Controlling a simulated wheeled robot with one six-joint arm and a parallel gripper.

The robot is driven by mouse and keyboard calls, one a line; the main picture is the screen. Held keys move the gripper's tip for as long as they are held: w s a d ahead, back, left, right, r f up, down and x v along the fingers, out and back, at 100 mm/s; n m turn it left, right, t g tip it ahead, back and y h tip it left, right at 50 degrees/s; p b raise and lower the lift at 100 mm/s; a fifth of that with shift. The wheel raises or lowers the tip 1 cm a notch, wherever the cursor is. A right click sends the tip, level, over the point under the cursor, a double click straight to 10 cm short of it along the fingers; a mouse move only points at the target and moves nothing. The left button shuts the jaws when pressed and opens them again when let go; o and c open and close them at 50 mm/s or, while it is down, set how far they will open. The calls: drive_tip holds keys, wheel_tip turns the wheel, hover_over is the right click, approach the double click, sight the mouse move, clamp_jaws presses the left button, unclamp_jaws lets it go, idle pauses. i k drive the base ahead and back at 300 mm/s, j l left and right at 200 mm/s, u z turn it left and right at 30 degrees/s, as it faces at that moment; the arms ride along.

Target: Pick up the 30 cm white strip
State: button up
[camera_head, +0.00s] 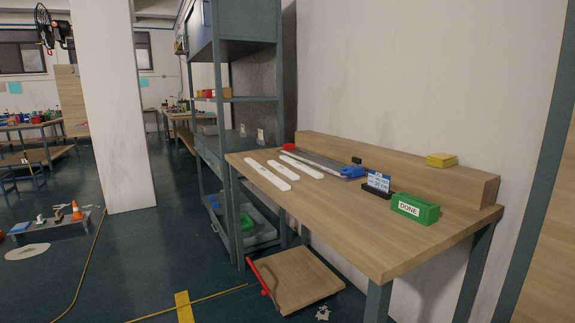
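Several narrow white strips lie flat, side by side, on the far left part of the wooden workbench (370,225). The rightmost white strip (303,166) and a neighbouring white strip (284,171) show clearly. The strips seem to differ in length, but no length marks are readable from here, so I cannot tell which is 30 cm. My gripper is not in this view, and no gripper touches the strips.
Yellow pads (441,160) sit on the back ledge. A low wooden platform (298,278) is by the bench front.

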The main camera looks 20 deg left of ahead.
sight(282, 169)
drive_tip(key=i+j+z, duration=0.1)
drive_tip(key=i+j, duration=0.25)
drive_tip(key=j, duration=0.15)
drive_tip(key=i+j+z, duration=0.15)
drive_tip(key=i+j, duration=0.2)
drive_tip(key=j, duration=0.15)
drive_tip(key=i+j+z, duration=0.1)
drive_tip(key=i+j, duration=0.2)
drive_tip(key=j, duration=0.25)
drive_tip(key=i+j+z, duration=0.1)
drive_tip(key=i+j, duration=0.15)
drive_tip(key=j, duration=0.3)
drive_tip(key=i+j+z, duration=0.15)
drive_tip(key=i+j, duration=0.15)
drive_tip(key=j, duration=0.3)
drive_tip(key=i+j+z, duration=0.1)
drive_tip(key=j, duration=0.5)
drive_tip(key=i+j+z, duration=0.1)
drive_tip(key=i+j, duration=0.2)
drive_tip(key=j, duration=0.35)
drive_tip(key=i+j+z, duration=0.15)
drive_tip(key=j, duration=0.5)
drive_tip(key=i, duration=0.05)
